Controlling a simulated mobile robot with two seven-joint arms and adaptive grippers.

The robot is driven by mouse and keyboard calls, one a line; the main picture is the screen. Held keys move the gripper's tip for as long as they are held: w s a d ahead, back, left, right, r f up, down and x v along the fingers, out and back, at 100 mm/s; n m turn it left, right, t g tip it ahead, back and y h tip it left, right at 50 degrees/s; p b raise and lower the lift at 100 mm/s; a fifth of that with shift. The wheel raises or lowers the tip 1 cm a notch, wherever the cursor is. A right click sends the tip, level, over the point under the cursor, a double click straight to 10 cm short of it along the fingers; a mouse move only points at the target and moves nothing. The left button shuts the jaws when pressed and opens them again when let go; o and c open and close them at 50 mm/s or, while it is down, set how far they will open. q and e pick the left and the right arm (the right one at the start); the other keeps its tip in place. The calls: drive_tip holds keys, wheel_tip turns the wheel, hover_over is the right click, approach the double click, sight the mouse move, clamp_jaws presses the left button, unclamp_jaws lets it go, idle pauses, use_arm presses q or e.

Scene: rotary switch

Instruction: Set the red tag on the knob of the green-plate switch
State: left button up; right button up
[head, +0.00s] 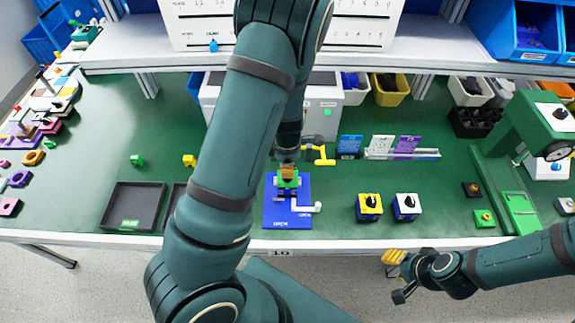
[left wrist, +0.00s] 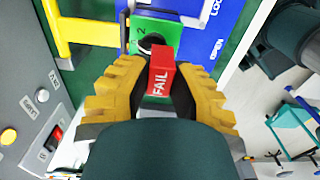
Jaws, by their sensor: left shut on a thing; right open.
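A red tag marked FAIL (left wrist: 161,75) is between the yellow-padded fingers of my left gripper (left wrist: 160,98). In the head view my left gripper (head: 287,172) is over the green-plate switch (head: 289,190), partly hidden by my arm. In the left wrist view the switch's green plate (left wrist: 170,30) and black knob (left wrist: 152,43) show just beyond the tag. The tag overlaps the knob's lower edge; I cannot tell whether they touch. My right gripper (head: 397,276) is open and empty, off the table's front edge.
A blue panel (head: 273,215) with a white lever (head: 305,207) surrounds the switch area. A yellow handle (head: 320,155) is just behind. A yellow-plate switch (head: 370,207) and a white-plate switch (head: 406,206) stand to the right. A black tray (head: 133,207) is at left.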

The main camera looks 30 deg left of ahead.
use_arm(q)
drive_tip(key=shift+p, duration=0.6)
idle(1.2)
drive_tip(key=shift+f+b, duration=0.85)
drive_tip(key=shift+f, duration=0.3)
drive_tip(key=o, duration=0.9)
wheel_tip(320, 180, up, 12)
idle(0.4)
